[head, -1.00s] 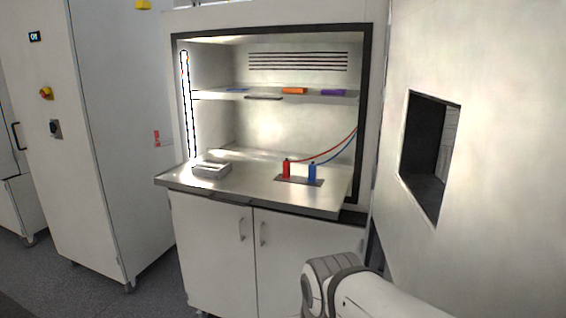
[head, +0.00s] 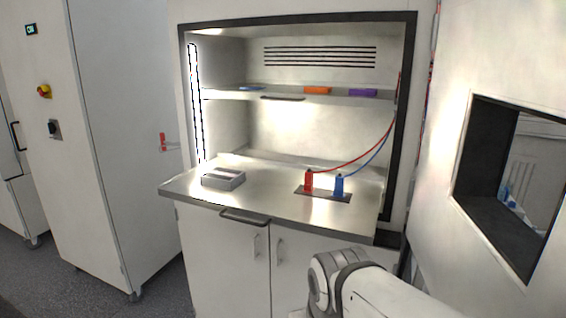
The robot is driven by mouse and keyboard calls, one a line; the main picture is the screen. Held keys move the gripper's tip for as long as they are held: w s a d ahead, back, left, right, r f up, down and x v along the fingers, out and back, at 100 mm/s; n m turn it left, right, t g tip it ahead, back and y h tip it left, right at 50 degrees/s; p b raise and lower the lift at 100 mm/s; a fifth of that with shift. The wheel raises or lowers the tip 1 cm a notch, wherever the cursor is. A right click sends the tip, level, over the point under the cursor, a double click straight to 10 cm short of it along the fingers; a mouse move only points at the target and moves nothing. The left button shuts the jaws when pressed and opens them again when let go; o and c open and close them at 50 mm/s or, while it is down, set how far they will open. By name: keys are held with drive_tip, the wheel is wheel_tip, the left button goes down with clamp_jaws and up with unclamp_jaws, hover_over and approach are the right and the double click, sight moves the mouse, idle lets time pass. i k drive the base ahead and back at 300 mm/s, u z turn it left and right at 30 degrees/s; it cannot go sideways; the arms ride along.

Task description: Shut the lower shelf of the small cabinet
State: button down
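The small cabinet (head: 412,60) stands ahead with its dark-framed front open. Its lower shelf (head: 262,203) is pulled out and juts past the front frame, with a dark handle (head: 244,217) on its front edge. A grey box (head: 223,178) sits on its left part. A red terminal (head: 309,181) and a blue terminal (head: 338,187) stand on a dark plate at its right, with red and blue cables running to the right wall. The upper shelf (head: 225,95) is inside the frame. Part of my arm shows at the bottom right, but my gripper is not in view.
Two doors with upright handles (head: 256,246) are below the shelf. A tall cabinet (head: 115,130) stands left. A white panel with a dark-edged opening (head: 495,170) stands close on the right. Orange (head: 317,90) and purple (head: 362,93) items lie on the upper shelf. Floor (head: 165,290) shows at lower left.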

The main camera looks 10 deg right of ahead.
sight(267, 196)
drive_tip(key=i, duration=1.1)
drive_tip(key=z, duration=0.1)
